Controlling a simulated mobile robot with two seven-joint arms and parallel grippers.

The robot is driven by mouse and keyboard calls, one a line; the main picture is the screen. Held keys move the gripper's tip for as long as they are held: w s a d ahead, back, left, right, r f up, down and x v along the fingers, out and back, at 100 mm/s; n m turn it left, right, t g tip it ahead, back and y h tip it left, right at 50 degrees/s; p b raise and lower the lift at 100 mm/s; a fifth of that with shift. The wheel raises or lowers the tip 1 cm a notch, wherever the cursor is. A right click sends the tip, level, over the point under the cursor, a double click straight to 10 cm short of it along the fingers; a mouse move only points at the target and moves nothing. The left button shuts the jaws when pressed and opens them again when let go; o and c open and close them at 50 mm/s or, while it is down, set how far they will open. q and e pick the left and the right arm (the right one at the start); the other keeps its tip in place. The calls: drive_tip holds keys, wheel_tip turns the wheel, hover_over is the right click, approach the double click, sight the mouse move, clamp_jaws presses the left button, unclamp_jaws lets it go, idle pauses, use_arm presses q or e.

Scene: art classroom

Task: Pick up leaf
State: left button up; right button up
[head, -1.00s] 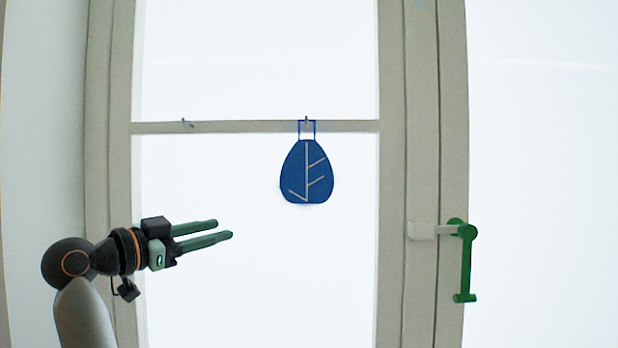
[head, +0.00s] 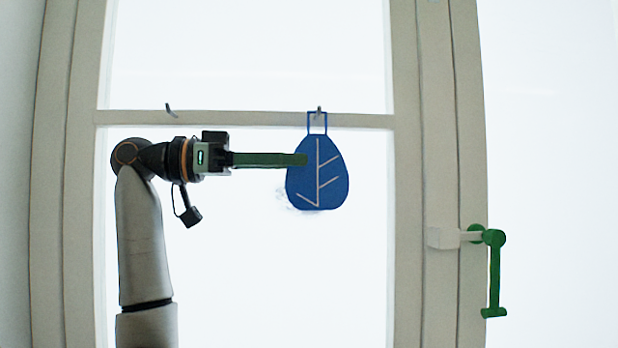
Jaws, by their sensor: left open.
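The blue leaf (head: 328,178) hangs by its loop from a hook on the window's crossbar, right of the picture's middle. It has pale vein lines. My left gripper (head: 303,160) comes in from the left, level with the leaf's upper half. Its green fingers point right, and their tips overlap the leaf's left edge in the head view. The fingers line up one behind the other, so the gap between them is hidden. The gripper is open; I cannot tell whether a finger touches the leaf. My right gripper is not in view.
The window frame's crossbar (head: 240,118) runs behind the leaf's loop. An empty hook (head: 171,110) sits on it at the left. A green window handle (head: 494,272) sticks out at the right. The space below the leaf is clear.

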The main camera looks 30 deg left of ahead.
sight(338, 159)
use_arm(q)
drive_tip(key=p+x, duration=0.1)
drive_tip(key=x, duration=0.3)
drive_tip(key=p+x, duration=0.1)
drive_tip(key=x, duration=0.3)
drive_tip(key=shift+w+a+r, duration=0.15)
drive_tip(key=shift+r, duration=0.05)
drive_tip(key=shift+a, duration=0.1)
drive_tip(key=shift+c, duration=0.2)
clamp_jaws()
